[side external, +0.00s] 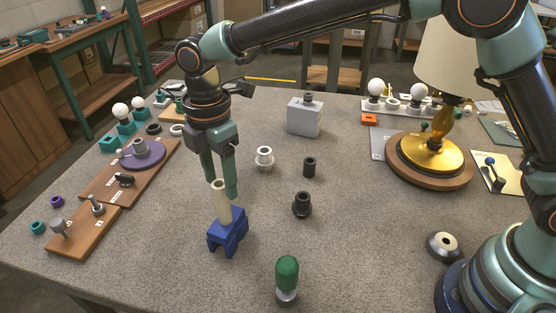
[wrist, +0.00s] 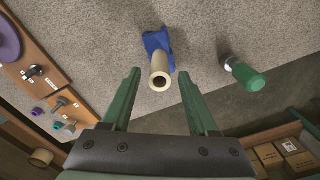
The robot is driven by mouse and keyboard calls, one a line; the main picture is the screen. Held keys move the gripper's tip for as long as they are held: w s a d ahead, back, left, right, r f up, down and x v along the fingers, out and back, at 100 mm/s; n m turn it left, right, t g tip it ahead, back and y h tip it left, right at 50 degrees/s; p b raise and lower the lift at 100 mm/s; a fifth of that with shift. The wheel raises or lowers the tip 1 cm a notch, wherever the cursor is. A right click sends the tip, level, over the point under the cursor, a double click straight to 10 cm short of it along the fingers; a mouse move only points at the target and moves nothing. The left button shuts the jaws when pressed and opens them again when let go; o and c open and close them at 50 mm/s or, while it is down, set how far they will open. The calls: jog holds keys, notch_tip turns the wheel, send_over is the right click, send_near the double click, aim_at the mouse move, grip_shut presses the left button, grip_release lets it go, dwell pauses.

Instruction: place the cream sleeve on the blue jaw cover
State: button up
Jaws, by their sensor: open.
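The cream sleeve (side external: 221,202) stands upright on the blue jaw cover (side external: 228,236) near the front middle of the table. In the wrist view the cream sleeve (wrist: 160,70) shows its open top end, with the blue jaw cover (wrist: 158,40) partly hidden behind it. My gripper (side external: 221,190) is open above, with its fingers around the upper part of the sleeve in the side view. In the wrist view my gripper (wrist: 158,80) has its green fingers spread, with a gap on each side of the sleeve. How the sleeve's lower end meets the cover is hard to see.
Wooden boards (side external: 85,229) with fittings lie at the left. Black collars (side external: 301,204) and a white ring (side external: 264,158) stand right of my gripper. A gold lamp (side external: 430,155) stands at the right.

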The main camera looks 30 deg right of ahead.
jog(key=s+d+r+m+t, duration=0.2)
jog(key=d+r+m, duration=0.85)
jog(key=d, duration=0.55)
jog(key=s+d+m+t, duration=0.3)
jog(key=s+d+m, duration=0.7)
jog(key=d, duration=0.4)
jog(key=shift+f+t, duration=0.3)
jog(key=shift+f, duration=0.05)
